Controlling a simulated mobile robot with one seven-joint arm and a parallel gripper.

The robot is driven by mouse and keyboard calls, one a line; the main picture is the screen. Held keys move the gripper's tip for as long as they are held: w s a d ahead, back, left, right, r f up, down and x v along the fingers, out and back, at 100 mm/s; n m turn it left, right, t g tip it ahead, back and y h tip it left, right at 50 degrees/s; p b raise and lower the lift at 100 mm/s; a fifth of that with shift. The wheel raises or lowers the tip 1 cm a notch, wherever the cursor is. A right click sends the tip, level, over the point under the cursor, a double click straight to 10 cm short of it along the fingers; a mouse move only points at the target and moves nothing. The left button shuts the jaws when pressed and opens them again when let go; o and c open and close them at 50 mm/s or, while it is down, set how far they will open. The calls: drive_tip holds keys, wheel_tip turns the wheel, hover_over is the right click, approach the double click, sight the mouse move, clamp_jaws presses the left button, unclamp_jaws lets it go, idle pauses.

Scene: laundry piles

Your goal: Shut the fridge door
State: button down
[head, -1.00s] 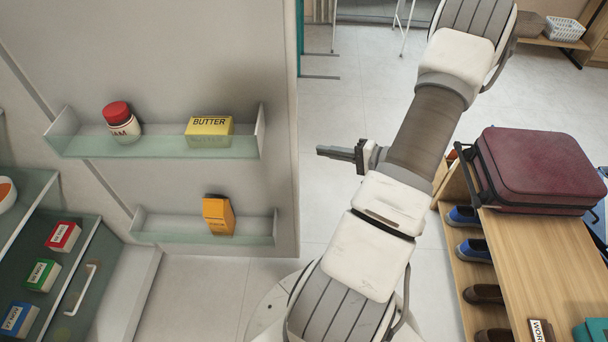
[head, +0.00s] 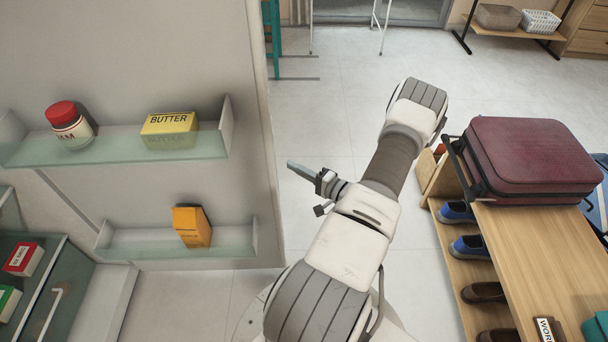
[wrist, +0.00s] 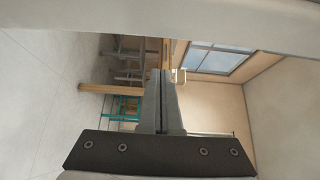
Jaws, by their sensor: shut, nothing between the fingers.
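The fridge door (head: 150,75) stands open on the left in the head view, with its inner side toward me. Its shelves hold a jam jar (head: 70,126), a butter pack (head: 169,129) and an orange carton (head: 192,227). Part of the fridge interior (head: 35,285) shows at lower left. My gripper (head: 292,165) is shut and empty, just right of the door's free edge in the picture; I cannot tell how far apart they are in depth. In the wrist view the closed fingers (wrist: 163,85) point into the room.
A wooden bench (head: 530,250) with shoes below and a dark red suitcase (head: 530,155) on top stands on the right. Baskets (head: 541,22) sit on a low rack at the back.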

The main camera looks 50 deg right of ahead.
drive_tip(key=shift+w+a+b, duration=0.35)
drive_tip(key=shift+w+a, duration=0.1)
drive_tip(key=shift+a, duration=0.4)
drive_tip(key=shift+w+a+b, duration=0.3)
drive_tip(key=shift+w+a, duration=0.1)
drive_tip(key=shift+a, duration=0.4)
drive_tip(key=shift+s+a, duration=0.1)
